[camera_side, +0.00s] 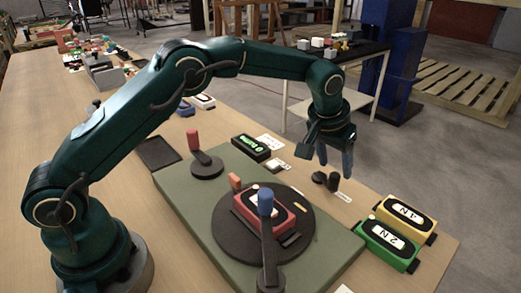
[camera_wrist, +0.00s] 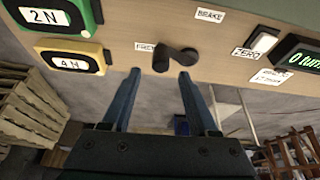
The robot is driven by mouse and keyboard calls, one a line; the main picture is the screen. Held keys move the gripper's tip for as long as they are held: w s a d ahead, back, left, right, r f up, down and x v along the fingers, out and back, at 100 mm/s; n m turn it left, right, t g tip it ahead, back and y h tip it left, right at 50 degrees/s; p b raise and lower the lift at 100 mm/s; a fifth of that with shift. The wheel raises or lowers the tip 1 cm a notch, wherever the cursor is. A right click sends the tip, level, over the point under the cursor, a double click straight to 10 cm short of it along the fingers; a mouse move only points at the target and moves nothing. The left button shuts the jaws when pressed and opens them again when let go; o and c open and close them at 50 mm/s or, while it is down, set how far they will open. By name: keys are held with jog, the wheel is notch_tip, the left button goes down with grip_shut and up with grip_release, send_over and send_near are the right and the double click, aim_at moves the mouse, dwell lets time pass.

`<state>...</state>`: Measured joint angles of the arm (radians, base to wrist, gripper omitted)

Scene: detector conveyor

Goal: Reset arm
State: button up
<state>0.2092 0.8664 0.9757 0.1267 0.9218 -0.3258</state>
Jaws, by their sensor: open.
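My gripper (camera_side: 326,160) hangs open and empty in the side view, fingers down, near the table's far edge. In the wrist view its two blue-grey fingers (camera_wrist: 160,74) are spread apart with nothing between them. A small black lever (camera_wrist: 172,59) appears just beyond the fingertips, and it also shows in the side view (camera_side: 326,181). I cannot tell the exact gap between them. My arm is bent in an arch over the table.
A red device (camera_side: 285,216) sits on a dark round plate (camera_side: 226,237) on a green base (camera_side: 190,207). Blue-topped (camera_side: 265,202) and red-topped (camera_side: 193,140) levers stand there. Green 2N (camera_side: 387,246) and yellow 4N (camera_side: 406,217) boxes stand right; a black display (camera_side: 250,148) is behind.

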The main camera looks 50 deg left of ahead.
jog(key=shift+s+r, duration=0.1)
jog(key=shift+r, duration=0.1)
jog(key=s+a+r+t, duration=0.1)
jog(key=s+a+r, duration=0.15)
jog(key=r, duration=0.25)
jog(key=s+a+r+n+t, duration=0.1)
jog(key=s+r, duration=0.3)
jog(key=r, duration=0.2)
jog(key=s+a+r+t, duration=0.1)
jog(key=s+a+r, duration=0.15)
jog(key=r, duration=0.25)
jog(key=s+f+g, duration=0.1)
jog(key=s+f, duration=0.3)
jog(key=s, duration=0.5)
jog(key=s+a+f+m+g, duration=0.1)
jog(key=s+f, duration=0.3)
jog(key=s, duration=0.6)
jog(key=shift+s+m, duration=0.25)
jog(key=shift+m, duration=0.05)
